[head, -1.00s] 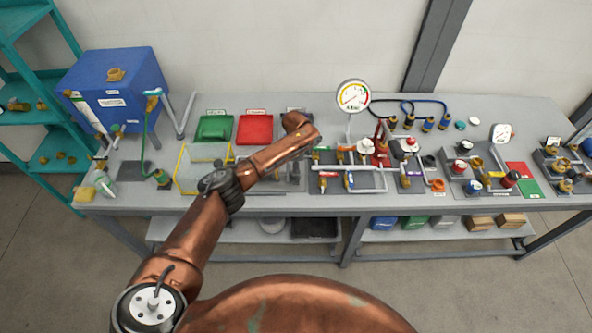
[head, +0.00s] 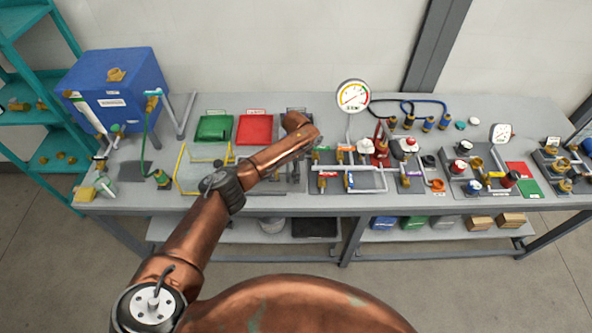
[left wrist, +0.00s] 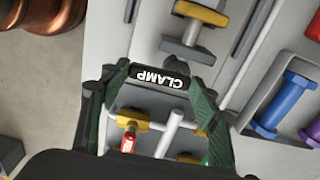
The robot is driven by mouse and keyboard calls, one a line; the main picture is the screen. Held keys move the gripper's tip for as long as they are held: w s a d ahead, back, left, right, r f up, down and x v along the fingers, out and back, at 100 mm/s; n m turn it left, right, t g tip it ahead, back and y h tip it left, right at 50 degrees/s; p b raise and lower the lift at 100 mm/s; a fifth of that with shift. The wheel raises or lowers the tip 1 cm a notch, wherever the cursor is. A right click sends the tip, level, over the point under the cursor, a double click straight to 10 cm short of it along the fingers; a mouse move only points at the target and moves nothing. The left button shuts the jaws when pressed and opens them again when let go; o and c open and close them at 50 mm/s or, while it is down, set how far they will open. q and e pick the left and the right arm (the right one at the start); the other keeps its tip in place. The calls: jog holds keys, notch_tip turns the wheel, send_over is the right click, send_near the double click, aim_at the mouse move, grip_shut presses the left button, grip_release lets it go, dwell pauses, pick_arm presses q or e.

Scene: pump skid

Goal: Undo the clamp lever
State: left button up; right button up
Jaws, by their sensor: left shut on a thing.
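The clamp lever (left wrist: 160,78) shows in the left wrist view as a dark bar with a white "CLAMP" label, upside down in the picture. My left gripper (left wrist: 157,83) has its dark green fingers at both ends of this bar and is shut on it. In the head view my copper-coloured left arm reaches over the bench. Its forearm and wrist hide most of the gripper and the lever there. My right gripper is not in view.
Pipework with a red-tagged valve (left wrist: 128,140) lies just below the lever in the left wrist view. A yellow-ended fitting (left wrist: 195,32) is above it. In the head view, green (head: 214,127) and red (head: 255,128) trays lie behind the arm. A pressure gauge (head: 352,95) stands to the right.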

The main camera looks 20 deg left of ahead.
pick_arm(q)
jog(key=shift+d+n+p, duration=0.3)
jog(key=shift+n+p, duration=0.05)
jog(key=shift+n, duration=0.45)
jog(key=n, duration=0.2)
jog(key=shift+w+d+n+p, duration=0.2)
jog(key=shift+n+p, duration=0.1)
jog(key=n, duration=0.4)
jog(key=shift+w+d, duration=0.3)
jog(key=shift+w, duration=0.05)
jog(key=n, duration=0.2)
jog(key=w+n+b, duration=0.1)
jog(key=n, duration=0.2)
jog(key=shift+d, duration=0.15)
jog(key=shift+w+n+b, duration=0.2)
jog(key=shift+n+b, duration=0.35)
jog(key=shift+n, duration=0.55)
jog(key=shift+w+n+b, duration=0.2)
jog(key=shift+n+b, duration=0.35)
jog(key=shift+n, duration=0.55)
jog(key=o, duration=1.2)
jog(key=shift+c, duration=0.2)
